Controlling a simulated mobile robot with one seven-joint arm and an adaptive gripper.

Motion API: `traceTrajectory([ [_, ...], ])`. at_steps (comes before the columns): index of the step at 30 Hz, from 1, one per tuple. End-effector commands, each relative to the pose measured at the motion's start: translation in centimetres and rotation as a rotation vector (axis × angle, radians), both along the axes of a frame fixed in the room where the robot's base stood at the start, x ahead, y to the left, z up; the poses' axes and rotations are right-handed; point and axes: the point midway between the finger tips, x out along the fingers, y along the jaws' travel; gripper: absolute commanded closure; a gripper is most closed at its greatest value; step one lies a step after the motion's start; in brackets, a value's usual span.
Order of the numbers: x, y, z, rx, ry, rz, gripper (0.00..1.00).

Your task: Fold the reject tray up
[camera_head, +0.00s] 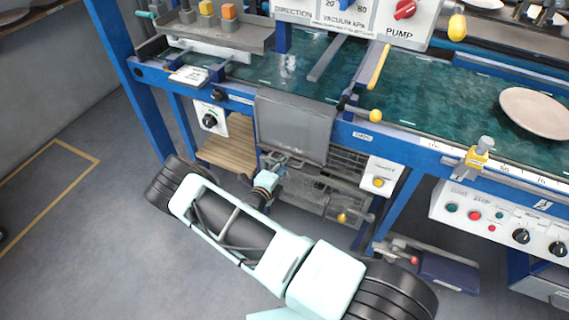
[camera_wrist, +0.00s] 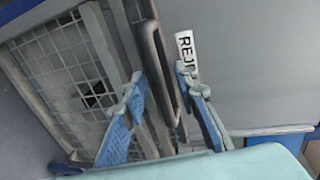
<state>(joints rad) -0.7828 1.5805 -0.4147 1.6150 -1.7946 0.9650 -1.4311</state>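The reject tray (camera_head: 294,128) is a flat grey panel hanging down from the front of the blue bench frame. In the wrist view its grey face (camera_wrist: 255,60) fills the upper right, with a white label reading "REJ", partly covered. My gripper (camera_head: 284,163) is at the tray's lower edge. In the wrist view, my gripper (camera_wrist: 158,77) has its blue-padded fingers apart, on either side of a dark bar (camera_wrist: 155,50) along the tray's edge. The bar lies nearer the right finger; I cannot tell whether they touch.
A wire mesh basket (camera_wrist: 65,65) lies beside and below the tray. The blue bench frame (camera_head: 400,143) runs above, with a yellow-knobbed lever (camera_head: 375,115) close to the tray. A knob box (camera_head: 210,118) is to the left. The floor (camera_head: 70,240) at left is clear.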

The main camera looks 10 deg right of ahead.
Motion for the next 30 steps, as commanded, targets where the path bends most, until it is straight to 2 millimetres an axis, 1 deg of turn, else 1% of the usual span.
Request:
traceTrajectory([
  [6, 0.01, -0.01, 0.01, 0.0, 0.0, 0.0, 0.74],
  [13, -0.01, 0.0, 0.01, 0.0, 0.0, 0.0, 0.99],
  [26, -0.01, 0.02, 0.04, 0.001, 0.001, 0.0, 1.0],
  [30, -0.04, 0.36, 0.14, 0.006, 0.007, 0.0, 1.0],
])
